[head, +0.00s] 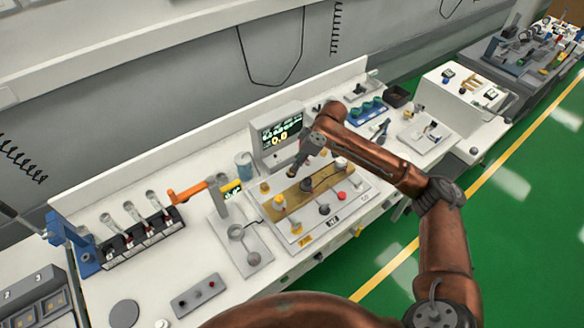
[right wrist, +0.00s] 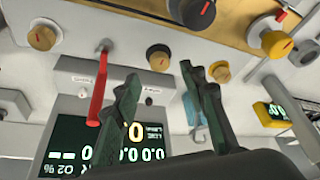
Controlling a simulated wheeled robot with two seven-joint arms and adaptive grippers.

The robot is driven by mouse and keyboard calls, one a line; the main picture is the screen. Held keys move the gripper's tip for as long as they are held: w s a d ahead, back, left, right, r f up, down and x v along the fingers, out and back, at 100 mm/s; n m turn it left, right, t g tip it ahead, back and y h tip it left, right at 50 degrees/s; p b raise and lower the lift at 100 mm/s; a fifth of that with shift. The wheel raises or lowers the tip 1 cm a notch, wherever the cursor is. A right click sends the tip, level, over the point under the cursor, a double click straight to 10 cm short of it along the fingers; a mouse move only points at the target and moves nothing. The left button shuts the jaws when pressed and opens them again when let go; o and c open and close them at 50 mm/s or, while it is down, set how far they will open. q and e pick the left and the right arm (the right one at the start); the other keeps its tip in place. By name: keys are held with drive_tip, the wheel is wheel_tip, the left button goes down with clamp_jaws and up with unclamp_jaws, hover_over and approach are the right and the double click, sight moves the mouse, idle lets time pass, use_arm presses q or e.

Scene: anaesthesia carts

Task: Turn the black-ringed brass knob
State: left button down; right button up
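In the head view a dark knob (head: 307,184) stands on the brass plate (head: 288,206) and looks like the same one. My right gripper (head: 294,175) hangs above the plate's back edge, beside the monitor. In the right wrist view its dark fingers (right wrist: 163,77) are apart with nothing between them. My left gripper is not in view.
A monitor (head: 280,136) stands behind the panel. Other knobs stand close by, including a yellow one (right wrist: 277,44) and a brass one (right wrist: 42,37). A red lever (right wrist: 98,90) is beside one finger. An orange arm fixture (head: 187,191) stands left.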

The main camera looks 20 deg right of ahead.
drive_tip(key=x, duration=0.5)
drive_tip(key=shift+c, duration=0.2)
drive_tip(key=shift+r, duration=0.1)
clamp_jaws()
